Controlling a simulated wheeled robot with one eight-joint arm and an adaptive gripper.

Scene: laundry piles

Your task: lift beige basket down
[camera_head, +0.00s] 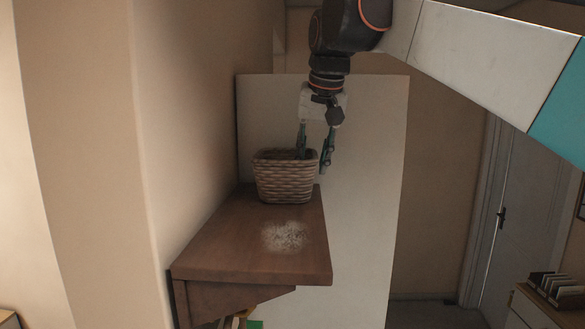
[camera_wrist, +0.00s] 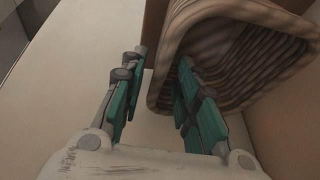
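The beige woven basket (camera_head: 284,184) stands upright at the far end of a brown wooden shelf (camera_head: 215,248). In the wrist view the basket (camera_wrist: 245,62) fills the upper right and its inside looks empty where visible. My gripper (camera_head: 313,162) points down over the basket's right side. In the wrist view my gripper (camera_wrist: 162,60) has its fingers apart, one inside the basket and the other outside, with the side wall's rim between them. A gap shows between the outer finger and the wall. Contact of the inner finger is unclear.
A pale panel (camera_head: 365,200) stands behind and right of the shelf. A wall (camera_head: 200,130) runs close along the left. A whitish patch (camera_head: 286,236) marks the bare shelf top. A door (camera_head: 515,220) and a small cabinet (camera_head: 530,308) are at the right.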

